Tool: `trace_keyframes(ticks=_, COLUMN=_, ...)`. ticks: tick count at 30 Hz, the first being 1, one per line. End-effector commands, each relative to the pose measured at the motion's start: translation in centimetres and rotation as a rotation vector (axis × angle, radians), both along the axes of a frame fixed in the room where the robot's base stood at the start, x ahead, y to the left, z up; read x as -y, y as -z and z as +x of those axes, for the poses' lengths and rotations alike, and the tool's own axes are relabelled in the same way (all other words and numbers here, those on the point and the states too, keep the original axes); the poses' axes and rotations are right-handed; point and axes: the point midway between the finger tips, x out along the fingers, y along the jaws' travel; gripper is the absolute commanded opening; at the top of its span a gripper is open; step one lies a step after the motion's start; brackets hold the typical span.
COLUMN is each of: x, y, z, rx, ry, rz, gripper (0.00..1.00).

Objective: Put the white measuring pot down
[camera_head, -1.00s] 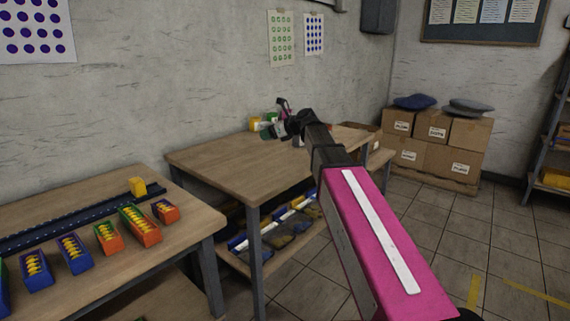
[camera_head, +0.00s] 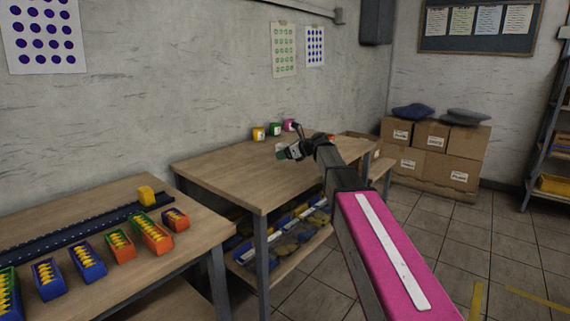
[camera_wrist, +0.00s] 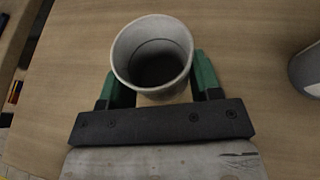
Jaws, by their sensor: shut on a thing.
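The white measuring pot (camera_wrist: 152,58) is open at the top, and its inside looks empty. It stands between the green fingers of my gripper (camera_wrist: 157,78) in the wrist view, with a finger on each side. In the head view my gripper (camera_head: 289,152) is over the far part of the middle wooden table (camera_head: 235,171), and the pot shows only as a small pale patch (camera_head: 281,148). The pot looks about upright. I cannot tell whether its base touches the tabletop.
A grey container (camera_wrist: 307,70) is at the wrist view's right edge. The table's near part is clear.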

Motion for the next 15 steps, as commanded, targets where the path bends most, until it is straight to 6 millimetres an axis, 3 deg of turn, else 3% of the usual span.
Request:
trace_keyframes(ticks=5, x=0.2, y=0.7, z=0.3, rx=-0.002, ry=0.0, rz=0.001, gripper=0.33)
trace_keyframes(ticks=15, x=0.2, y=4.3, z=0.3, rx=-0.001, ry=0.0, rz=0.0, gripper=0.33)
